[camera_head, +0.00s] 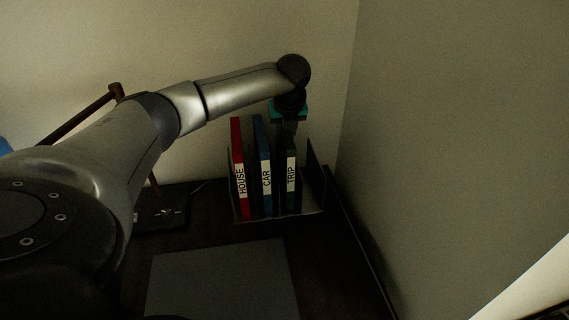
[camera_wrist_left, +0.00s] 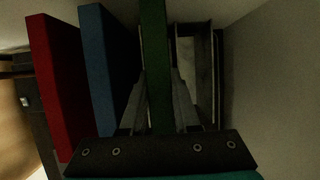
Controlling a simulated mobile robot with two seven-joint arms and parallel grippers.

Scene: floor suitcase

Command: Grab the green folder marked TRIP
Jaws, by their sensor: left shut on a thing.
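The green folder marked TRIP (camera_head: 291,173) stands upright in the rack, at the right end of the row of folders. My left gripper (camera_head: 288,133) reaches down on it from above. In the left wrist view the green folder (camera_wrist_left: 154,70) runs between the two fingers of my left gripper (camera_wrist_left: 159,95), which are shut on it. The folder's lower part is still within the rack in the head view. My right gripper is in neither view.
A red HOUSE folder (camera_head: 239,180) and a blue CAR folder (camera_head: 265,180) stand to the left in the dark rack (camera_head: 316,176). They also show in the left wrist view as red (camera_wrist_left: 55,90) and blue (camera_wrist_left: 100,75). A wall is close on the right. A dark mat (camera_head: 222,280) lies in front.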

